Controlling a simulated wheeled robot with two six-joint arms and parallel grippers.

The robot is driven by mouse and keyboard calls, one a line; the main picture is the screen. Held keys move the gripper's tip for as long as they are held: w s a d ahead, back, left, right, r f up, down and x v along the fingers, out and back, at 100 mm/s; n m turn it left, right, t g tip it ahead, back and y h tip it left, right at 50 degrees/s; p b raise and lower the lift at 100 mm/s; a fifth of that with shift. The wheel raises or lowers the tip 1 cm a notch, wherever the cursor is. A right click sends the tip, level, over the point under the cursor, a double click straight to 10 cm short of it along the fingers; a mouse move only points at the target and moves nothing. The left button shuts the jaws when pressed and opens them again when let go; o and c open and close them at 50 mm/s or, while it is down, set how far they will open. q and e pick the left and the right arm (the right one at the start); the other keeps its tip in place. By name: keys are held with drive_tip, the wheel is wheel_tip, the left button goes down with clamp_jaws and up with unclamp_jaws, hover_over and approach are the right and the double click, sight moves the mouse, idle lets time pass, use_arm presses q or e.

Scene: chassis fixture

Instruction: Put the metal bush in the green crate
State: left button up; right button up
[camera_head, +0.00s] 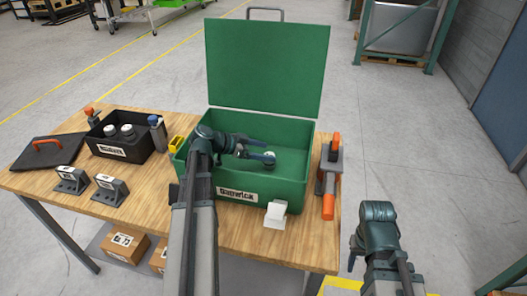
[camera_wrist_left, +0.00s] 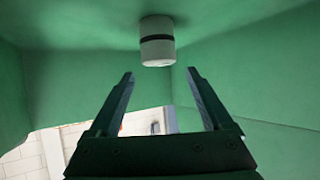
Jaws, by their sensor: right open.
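The green crate (camera_head: 295,187) stands on the wooden table with its lid (camera_head: 266,68) open at the back. My left arm reaches over its front wall, and my left gripper (camera_head: 262,150) is inside. The metal bush (camera_head: 269,159) shows beside the left fingertips, partly covered. In the left wrist view the bush (camera_wrist_left: 157,45) is a pale cylinder with a dark band, against a green inner face of the crate. The left fingers (camera_wrist_left: 160,85) are spread with nothing between them, and the bush is beyond their tips. My right gripper (camera_head: 355,252) is open, off the table's right side.
A black bin (camera_head: 117,150) at left holds two pale cylinders. Two grey brackets (camera_head: 72,180) stand in front of it. A blue-topped bottle (camera_head: 157,133) and a yellow piece (camera_head: 176,144) lie between bin and crate.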

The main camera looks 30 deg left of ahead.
use_arm(q)
drive_tip(key=shift+r, duration=0.15)
drive_tip(key=shift+s+a+r+p, duration=0.1)
drive_tip(key=shift+r+p, duration=0.35)
drive_tip(key=shift+p, duration=0.05)
drive_tip(key=shift+s+a+r+p, duration=0.1)
drive_tip(key=shift+r+p, duration=0.3)
drive_tip(key=shift+p, duration=0.1)
drive_tip(key=p+v, duration=0.2)
drive_tip(key=v, duration=0.4)
drive_tip(key=shift+s+a+p, duration=0.2)
drive_tip(key=shift+s+p, duration=0.1)
drive_tip(key=shift+p, duration=0.1)
